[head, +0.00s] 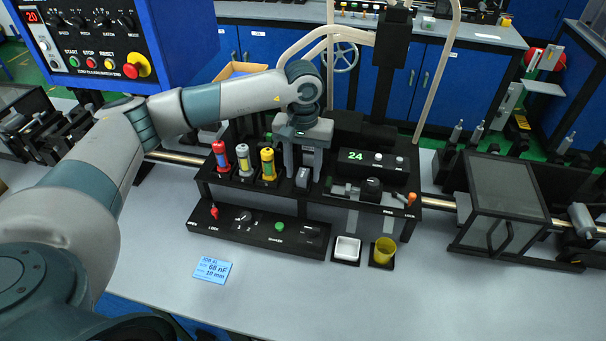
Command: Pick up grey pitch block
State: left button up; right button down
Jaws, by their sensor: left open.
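My left arm reaches in from the left, and my left gripper (304,163) points down over the black fixture rack (232,192). Its jaws are open. A small grey block (303,178), which looks like the grey pitch block, stands on the rack right at the fingertips. I cannot tell whether the fingers are around it or just above it. The gripper hides part of the rack behind it. My right gripper is not in view.
Red (220,156), yellow-grey (243,159) and yellow (267,163) cylinders stand left of the gripper. A display box (371,163) reading 24 is to its right. A white tray (346,249), yellow cup (384,250) and blue card (213,270) lie in front. The front table is mostly clear.

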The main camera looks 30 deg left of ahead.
aim_at(305, 175)
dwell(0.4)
pick_arm(q)
grip_shut()
jog(key=shift+r, duration=0.1)
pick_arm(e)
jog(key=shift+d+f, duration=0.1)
